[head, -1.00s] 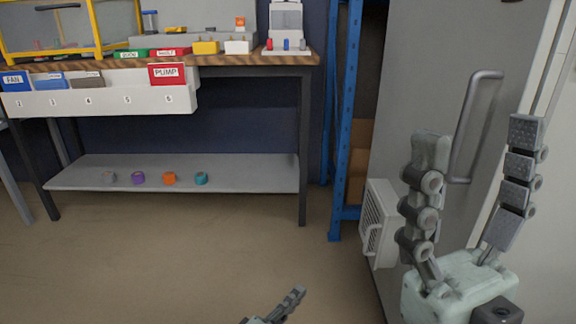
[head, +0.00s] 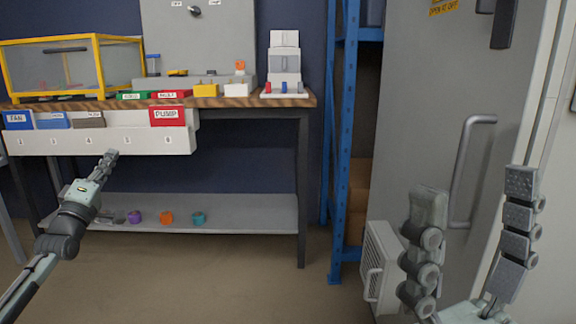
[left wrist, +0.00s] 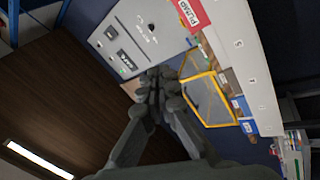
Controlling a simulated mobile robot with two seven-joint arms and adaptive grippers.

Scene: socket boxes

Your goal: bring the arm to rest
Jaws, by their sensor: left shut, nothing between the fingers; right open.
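My left gripper (head: 108,162) comes in from the left in the head view, raised in front of the white socket rail at the bench's front edge. It is shut and empty. In the left wrist view its fingers (left wrist: 155,85) are together with nothing between them, and the grey panel (left wrist: 140,30) and yellow-framed case (left wrist: 208,98) lie beyond. My right gripper (head: 470,235) is at the lower right of the head view, fingers pointing up and wide apart, with nothing between them. It is in front of the grey cabinet.
The workbench (head: 250,101) holds several small coloured boxes. The white rail (head: 90,143) holds FAN and PUMP boxes, the PUMP one red (head: 167,116). Coloured rolls lie on the lower shelf (head: 255,212). A blue rack (head: 343,140) and grey cabinet (head: 420,130) stand right. The floor between is clear.

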